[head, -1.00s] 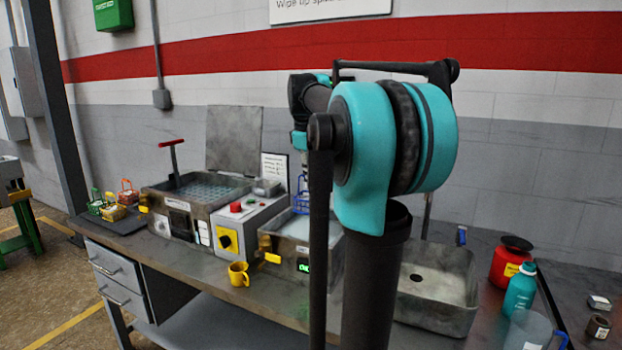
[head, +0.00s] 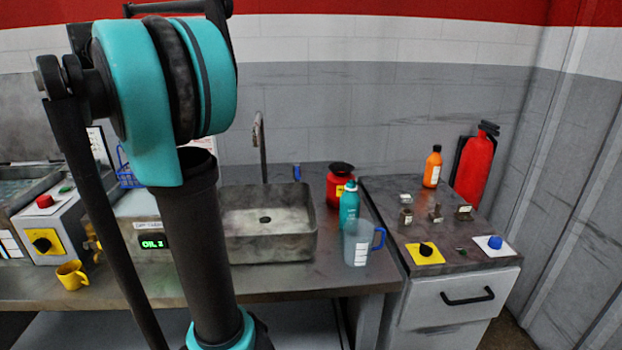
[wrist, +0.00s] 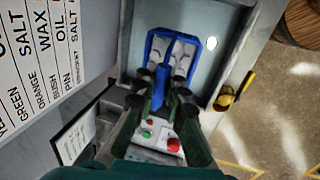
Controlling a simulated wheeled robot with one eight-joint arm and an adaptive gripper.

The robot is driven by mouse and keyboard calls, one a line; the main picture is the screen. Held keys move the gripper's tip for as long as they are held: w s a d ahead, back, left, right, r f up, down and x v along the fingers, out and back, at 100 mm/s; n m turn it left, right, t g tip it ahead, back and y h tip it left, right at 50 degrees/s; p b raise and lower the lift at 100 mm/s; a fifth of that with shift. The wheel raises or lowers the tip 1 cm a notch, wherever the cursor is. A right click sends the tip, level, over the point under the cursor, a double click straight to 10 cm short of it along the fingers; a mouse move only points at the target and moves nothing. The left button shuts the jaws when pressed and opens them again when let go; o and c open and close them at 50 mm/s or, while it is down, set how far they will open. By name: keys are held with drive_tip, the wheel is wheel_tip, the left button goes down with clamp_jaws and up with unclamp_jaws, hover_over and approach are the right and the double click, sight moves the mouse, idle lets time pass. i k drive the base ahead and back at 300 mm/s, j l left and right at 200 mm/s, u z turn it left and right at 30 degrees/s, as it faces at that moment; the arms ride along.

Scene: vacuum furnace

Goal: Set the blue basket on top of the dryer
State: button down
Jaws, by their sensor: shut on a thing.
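The blue basket (wrist: 209,43) shows in the wrist view with pale grey pieces in it. My gripper (wrist: 165,88) is shut on its handle. The basket is over the open light-grey tank of a bench machine (wrist: 222,30); I cannot tell its exact height. In the head view part of the blue basket (head: 126,172) shows left of my arm, above the machine with a green display (head: 152,241); my gripper is hidden there. No unit is readably marked as the dryer; the grey cabinet (head: 455,300) at the right, with a handle and knobs, may be it.
A sink (head: 270,245) is right of my arm. A jug (head: 357,243), teal bottle (head: 348,208) and red container (head: 339,184) stand beside it. Small metal parts, an orange bottle (head: 432,167) and a fire extinguisher (head: 475,165) are at the cabinet. A yellow mug (head: 71,275) is left.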

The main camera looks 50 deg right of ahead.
sight(426, 209)
drive_tip(key=k+j, duration=0.15)
drive_tip(key=k, duration=0.15)
drive_tip(key=k+j+z, duration=0.1)
drive_tip(key=k+l+z, duration=0.15)
drive_tip(key=k, duration=0.3)
drive_tip(key=k+l+z, duration=0.15)
drive_tip(key=k+l, duration=0.25)
drive_tip(key=l+z, duration=0.15)
drive_tip(key=l, duration=0.8)
drive_tip(key=i+l+z, duration=0.2)
drive_tip(key=l, duration=0.75)
drive_tip(key=k, duration=0.1)
